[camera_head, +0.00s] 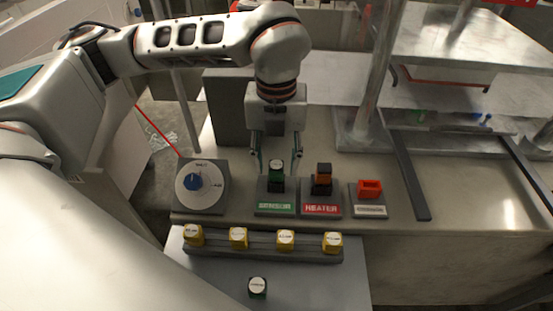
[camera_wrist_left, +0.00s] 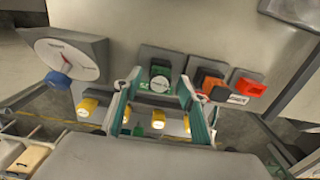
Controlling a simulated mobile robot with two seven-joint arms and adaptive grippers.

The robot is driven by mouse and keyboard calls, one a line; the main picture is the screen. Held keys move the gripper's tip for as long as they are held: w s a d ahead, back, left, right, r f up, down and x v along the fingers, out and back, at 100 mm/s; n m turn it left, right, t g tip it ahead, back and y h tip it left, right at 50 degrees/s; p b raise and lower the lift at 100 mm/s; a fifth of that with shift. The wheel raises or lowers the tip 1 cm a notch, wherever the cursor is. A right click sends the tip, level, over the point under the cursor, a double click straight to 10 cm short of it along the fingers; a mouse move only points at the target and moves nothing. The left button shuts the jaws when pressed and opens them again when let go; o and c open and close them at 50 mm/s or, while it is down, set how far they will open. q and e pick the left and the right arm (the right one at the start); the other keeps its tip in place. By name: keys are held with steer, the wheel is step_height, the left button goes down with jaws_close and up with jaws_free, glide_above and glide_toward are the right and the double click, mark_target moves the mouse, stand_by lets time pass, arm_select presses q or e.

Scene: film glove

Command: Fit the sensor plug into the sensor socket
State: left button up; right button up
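A dark plug with a green body and pale round top (camera_head: 276,166) stands upright at the green-labelled station (camera_head: 276,208). Its small lettering is not readable, so I cannot confirm it is the sensor plug. A green part shows under it; how deep it sits I cannot tell. My left gripper (camera_head: 277,160) points down over it, its two fingers apart on either side. In the left wrist view the plug (camera_wrist_left: 160,77) shows beyond and between the spread fingers (camera_wrist_left: 157,98), with gaps on both sides. My right gripper is in neither view.
To the right stand a HEATER station (camera_head: 321,208) with an orange-and-black plug (camera_head: 322,180), and a red open socket (camera_head: 370,188). A blue-knobbed dial (camera_head: 193,182) is left. In front, a rack (camera_head: 262,250) holds several yellow blocks; a green block (camera_head: 257,286) lies nearer.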

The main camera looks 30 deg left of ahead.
mark_target(276, 164)
arm_select(q)
step_height(276, 164, up, 12)
stand_by(0.6)
stand_by(0.5)
